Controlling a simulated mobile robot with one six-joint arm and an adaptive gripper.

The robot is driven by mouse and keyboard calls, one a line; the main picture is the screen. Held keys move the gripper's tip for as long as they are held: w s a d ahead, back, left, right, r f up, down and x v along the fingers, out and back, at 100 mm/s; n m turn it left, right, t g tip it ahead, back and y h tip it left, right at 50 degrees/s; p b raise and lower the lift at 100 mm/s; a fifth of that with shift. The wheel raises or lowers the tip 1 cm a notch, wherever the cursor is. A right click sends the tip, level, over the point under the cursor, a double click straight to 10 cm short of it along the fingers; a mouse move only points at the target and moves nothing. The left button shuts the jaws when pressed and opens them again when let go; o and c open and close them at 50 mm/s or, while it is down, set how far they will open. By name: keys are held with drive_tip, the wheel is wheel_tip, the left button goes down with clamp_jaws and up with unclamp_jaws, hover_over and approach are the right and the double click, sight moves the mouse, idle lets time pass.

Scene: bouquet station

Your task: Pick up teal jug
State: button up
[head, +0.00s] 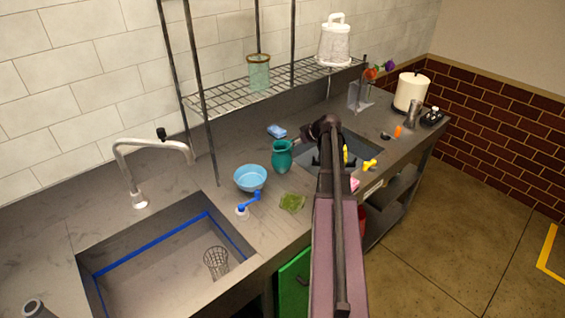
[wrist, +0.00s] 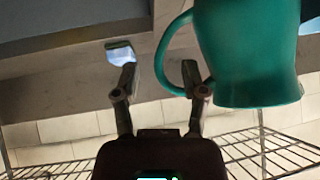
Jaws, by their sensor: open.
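The teal jug (head: 282,158) stands upright on the counter between the two sinks in the head view. In the wrist view the jug (wrist: 250,55) fills the upper right, with its looped handle (wrist: 161,52) pointing left, toward my fingers. My gripper (wrist: 156,65) is open, with one finger on each side of the handle's outer curve. The right finger's tip appears within the handle's loop; I cannot tell whether it touches.
A blue bowl (head: 250,178), a blue sponge (head: 276,131) and a green cloth (head: 292,203) lie near the jug. A wire shelf (head: 225,100) hangs above the counter. Sinks (head: 160,270) open on both sides. A yellow item (head: 369,165) sits right of my arm.

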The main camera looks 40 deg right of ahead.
drive_tip(key=shift+b+x, duration=0.55)
drive_tip(key=shift+x, duration=0.55)
clamp_jaws()
